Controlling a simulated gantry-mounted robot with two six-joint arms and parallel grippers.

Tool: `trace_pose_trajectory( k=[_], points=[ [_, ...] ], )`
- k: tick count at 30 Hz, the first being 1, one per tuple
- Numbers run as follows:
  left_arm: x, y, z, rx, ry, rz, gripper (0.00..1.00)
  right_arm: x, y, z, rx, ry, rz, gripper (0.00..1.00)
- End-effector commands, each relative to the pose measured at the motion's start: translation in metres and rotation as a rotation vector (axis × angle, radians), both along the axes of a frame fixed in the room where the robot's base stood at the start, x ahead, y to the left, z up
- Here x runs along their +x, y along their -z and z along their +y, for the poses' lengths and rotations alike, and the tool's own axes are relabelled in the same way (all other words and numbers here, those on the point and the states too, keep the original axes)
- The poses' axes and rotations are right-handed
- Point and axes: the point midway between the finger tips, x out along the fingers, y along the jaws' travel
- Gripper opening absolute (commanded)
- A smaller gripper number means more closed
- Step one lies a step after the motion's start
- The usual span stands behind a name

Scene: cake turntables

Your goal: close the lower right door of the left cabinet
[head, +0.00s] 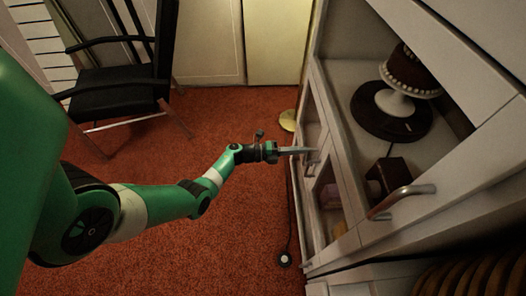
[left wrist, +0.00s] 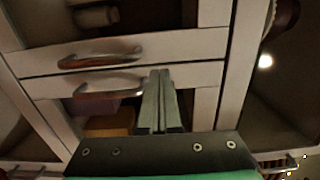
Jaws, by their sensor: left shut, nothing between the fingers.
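The left cabinet (head: 345,150) stands on the right of the head view, with two glass-paned lower doors meeting at their handles. The nearer one, the lower right door (head: 349,243), has pink and yellowish things behind its glass. In the left wrist view this door (left wrist: 196,75) lies below the other door, and its metal handle (left wrist: 108,86) is left of my fingers. The door looks nearly flush; I cannot tell whether a gap remains. My left gripper (head: 306,150) is shut and empty, its tips at the door fronts near the handles. Contact is unclear. My right gripper is not in view.
A dark turntable (head: 368,116) with a chocolate cake (head: 408,72) stands inside the cabinet above. A large handle (head: 400,198) sticks out at the right. A black chair (head: 118,85) stands at the back left. Red carpet (head: 215,250) in front of the cabinet is mostly clear.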

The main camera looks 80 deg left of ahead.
Motion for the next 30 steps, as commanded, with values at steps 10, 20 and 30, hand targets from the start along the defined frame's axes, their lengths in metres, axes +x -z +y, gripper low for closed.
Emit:
trace_pose_trajectory(
  k=[10,20,30],
  points=[
    [-0.009,0.006,0.070,0.003,0.008,-0.001,0.00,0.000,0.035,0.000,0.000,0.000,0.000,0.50],
    [-0.011,0.000,0.098,0.000,0.011,0.000,0.00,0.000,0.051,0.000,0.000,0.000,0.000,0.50],
    [-0.011,-0.001,0.098,0.000,0.011,0.000,0.00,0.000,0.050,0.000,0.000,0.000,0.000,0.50]
  ],
)
